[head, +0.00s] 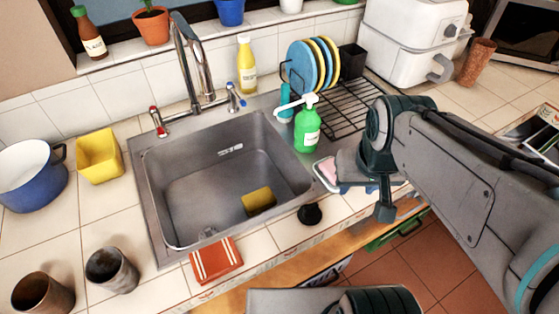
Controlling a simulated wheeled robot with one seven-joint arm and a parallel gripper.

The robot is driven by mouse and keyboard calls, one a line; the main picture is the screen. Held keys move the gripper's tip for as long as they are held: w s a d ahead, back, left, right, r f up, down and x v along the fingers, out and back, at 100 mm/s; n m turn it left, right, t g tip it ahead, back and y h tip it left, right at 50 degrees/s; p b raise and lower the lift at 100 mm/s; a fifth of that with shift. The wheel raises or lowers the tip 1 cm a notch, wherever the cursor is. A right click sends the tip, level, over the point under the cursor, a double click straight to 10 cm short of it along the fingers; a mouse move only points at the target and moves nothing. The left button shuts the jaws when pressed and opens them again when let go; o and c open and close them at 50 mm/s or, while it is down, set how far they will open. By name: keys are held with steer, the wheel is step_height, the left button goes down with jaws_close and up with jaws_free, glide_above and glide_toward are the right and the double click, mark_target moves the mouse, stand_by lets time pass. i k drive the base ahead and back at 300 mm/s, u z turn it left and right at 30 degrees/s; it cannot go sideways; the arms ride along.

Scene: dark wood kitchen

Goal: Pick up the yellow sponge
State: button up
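The yellow sponge (258,201) lies on the floor of the grey metal sink (190,190), toward the front right of the basin. My gripper (384,208) is to the right of the sink, over the counter's front edge, well apart from the sponge. A dark finger points down, but the view does not show whether the gripper is open or shut. Nothing is seen held in it.
A tall faucet (186,60) rises behind the sink. A green soap bottle (307,128) and a dish with a pink item (328,172) stand at its right. A black stopper (310,214) and red cloth (215,260) lie along the front rim. The basin is mostly empty.

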mark_target(257, 201)
steer(key=z, duration=0.05)
steer(key=k, duration=1.5)
steer(key=u, duration=0.4)
steer(key=i, duration=1)
steer(key=u, duration=0.05)
steer(key=k, duration=0.5)
steer(key=u, duration=0.5)
steer(key=i, duration=0.75)
steer(key=z, duration=1.6)
